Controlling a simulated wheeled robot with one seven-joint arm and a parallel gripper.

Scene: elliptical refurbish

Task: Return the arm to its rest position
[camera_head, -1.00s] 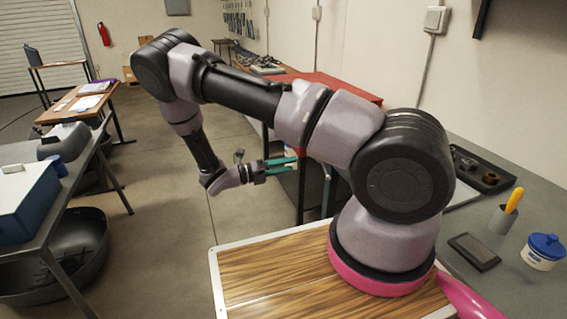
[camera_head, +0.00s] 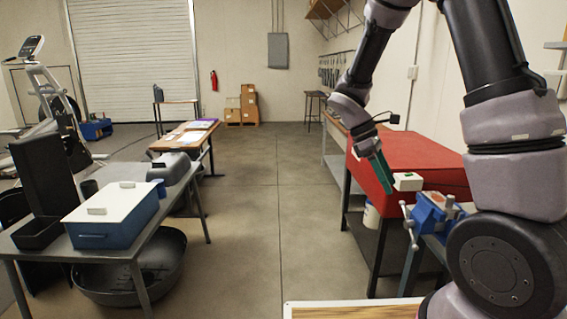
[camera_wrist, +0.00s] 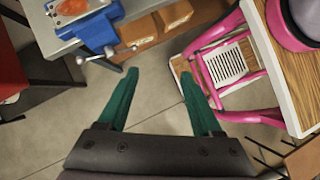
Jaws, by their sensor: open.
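My arm rises at the right of the head view, bent with its forearm reaching down and left. My gripper (camera_head: 380,168) hangs in front of the red cabinet, its green fingers pointing downward. In the wrist view my gripper (camera_wrist: 158,74) is open, with its two green fingers apart and bare floor between them. Nothing is held there. A small white block shows beside the fingers in the head view; I cannot tell what it belongs to.
A blue vise (camera_head: 436,212) stands just right of my gripper, by the red cabinet (camera_head: 425,155); the vise also shows in the wrist view (camera_wrist: 75,12). A blue box (camera_head: 115,221) sits on the left table. The middle aisle floor is clear.

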